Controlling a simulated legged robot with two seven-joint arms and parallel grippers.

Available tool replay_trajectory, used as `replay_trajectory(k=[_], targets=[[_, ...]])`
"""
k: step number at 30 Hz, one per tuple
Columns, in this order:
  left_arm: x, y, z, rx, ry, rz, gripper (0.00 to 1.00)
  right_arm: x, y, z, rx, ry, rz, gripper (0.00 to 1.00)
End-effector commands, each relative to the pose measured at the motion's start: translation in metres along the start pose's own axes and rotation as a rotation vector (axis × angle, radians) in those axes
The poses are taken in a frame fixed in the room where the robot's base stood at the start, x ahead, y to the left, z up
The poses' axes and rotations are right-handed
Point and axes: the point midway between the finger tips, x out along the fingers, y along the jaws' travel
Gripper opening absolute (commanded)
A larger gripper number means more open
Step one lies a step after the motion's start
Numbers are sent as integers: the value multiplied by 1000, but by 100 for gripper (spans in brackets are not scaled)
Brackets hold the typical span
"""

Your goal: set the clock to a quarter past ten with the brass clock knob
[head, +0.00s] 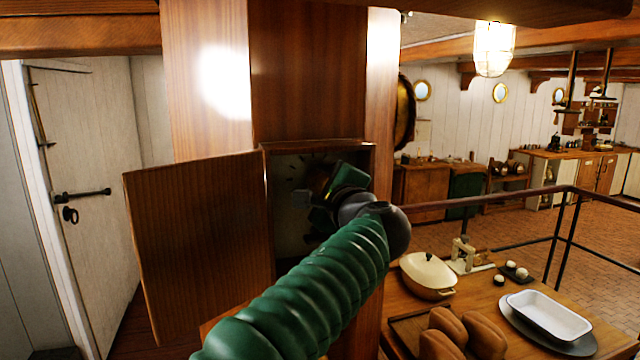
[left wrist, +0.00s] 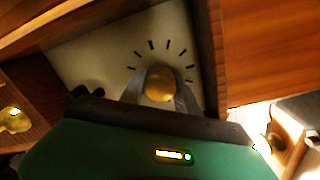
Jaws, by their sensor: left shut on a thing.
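The clock face (left wrist: 95,60), pale with dark hour marks, is set in a wooden box; it also shows in shadow in the head view (head: 286,172). The round brass clock knob (left wrist: 160,84) sits in front of the face. My left gripper (head: 322,192) reaches into the box and is shut on the knob, one grey finger on either side of it in the left wrist view. The gripper and the knob hide the middle of the face. I cannot make out the clock hands or the time. My right gripper is in neither view.
The box's wooden door (head: 197,245) stands open to the left. The box rim (head: 370,165) is close around my gripper. Below right, a wooden table (head: 480,295) holds a lidded pot (head: 428,275), bread loaves (head: 448,325) and a white enamel dish (head: 550,313). A railing (head: 500,197) runs behind it.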

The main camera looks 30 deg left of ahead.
Motion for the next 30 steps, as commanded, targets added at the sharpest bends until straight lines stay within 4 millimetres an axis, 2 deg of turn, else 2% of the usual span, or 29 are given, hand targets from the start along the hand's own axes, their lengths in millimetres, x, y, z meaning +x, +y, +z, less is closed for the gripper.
replay_trajectory(k=[2, 3, 7, 16, 20, 23, 30], targets=[[0, 3, -2, 2, 3, 5, 0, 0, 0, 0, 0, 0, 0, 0], [1, 3, -2, 2, 3, 5, 40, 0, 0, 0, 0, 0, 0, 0], [0, 2, -2, 1, 2, 4, 57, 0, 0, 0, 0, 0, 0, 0], [-1, 1, 0, -1, 1, 1, 59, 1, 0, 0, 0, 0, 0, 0], [-13, 3, -1, -3, 1, 0, 59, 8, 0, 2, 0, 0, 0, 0], [-36, 4, -3, -4, 5, -3, 59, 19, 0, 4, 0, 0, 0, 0], [-107, 5, -5, -2, 6, 0, 59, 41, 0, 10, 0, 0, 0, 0]])
